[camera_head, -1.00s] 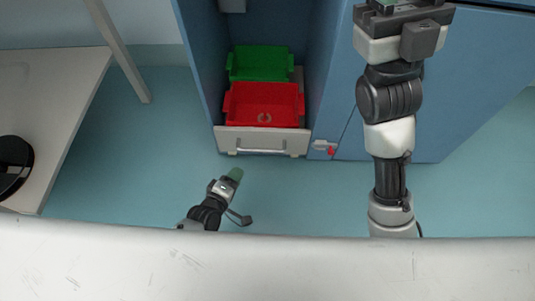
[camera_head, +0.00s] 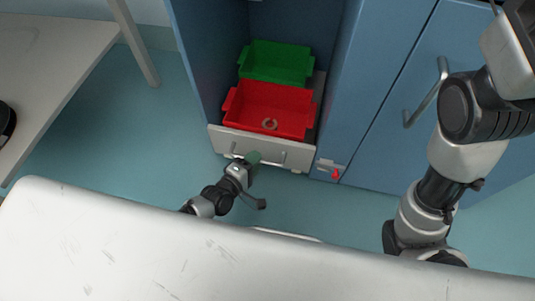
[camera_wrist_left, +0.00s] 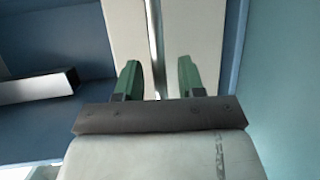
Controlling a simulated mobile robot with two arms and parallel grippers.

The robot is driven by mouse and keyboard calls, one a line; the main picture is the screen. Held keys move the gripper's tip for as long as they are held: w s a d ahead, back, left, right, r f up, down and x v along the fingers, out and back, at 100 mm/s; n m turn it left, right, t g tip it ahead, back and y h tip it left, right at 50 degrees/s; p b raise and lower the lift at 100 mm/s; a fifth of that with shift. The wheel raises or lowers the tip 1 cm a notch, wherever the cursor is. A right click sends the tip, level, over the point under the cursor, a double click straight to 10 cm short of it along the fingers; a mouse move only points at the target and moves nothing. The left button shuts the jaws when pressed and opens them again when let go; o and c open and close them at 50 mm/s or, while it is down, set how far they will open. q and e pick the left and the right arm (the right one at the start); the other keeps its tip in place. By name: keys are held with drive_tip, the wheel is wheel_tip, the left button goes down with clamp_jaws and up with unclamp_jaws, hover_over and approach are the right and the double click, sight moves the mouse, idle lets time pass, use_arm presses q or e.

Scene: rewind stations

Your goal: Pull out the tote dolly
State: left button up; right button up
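The tote dolly has a pale front panel (camera_head: 222,138) and stands in the open bay of the blue cabinet. It carries a red tote (camera_head: 285,95) in front and a green tote (camera_head: 275,60) behind. A metal bar handle (camera_head: 275,157) crosses its front. My left gripper (camera_head: 254,158) is at the handle, covering part of it in the head view. In the left wrist view, its green fingers (camera_wrist_left: 159,78) are apart, with the handle bar (camera_wrist_left: 154,35) in line with the gap. I cannot tell whether they touch it. My right gripper is out of view.
A ring-shaped item (camera_head: 269,124) lies in the red tote. A red latch (camera_head: 335,174) sits right of the dolly on the cabinet base. A closed blue door with a handle (camera_head: 428,95) is further right. A pale table (camera_head: 55,60) stands left. Floor is clear before the dolly.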

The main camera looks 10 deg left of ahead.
use_arm(q)
drive_tip(key=shift+w+d+f, duration=0.1)
drive_tip(key=shift+w+d, duration=0.1)
drive_tip(key=shift+w, duration=0.25)
clamp_jaws()
drive_tip(key=shift+s, duration=0.1)
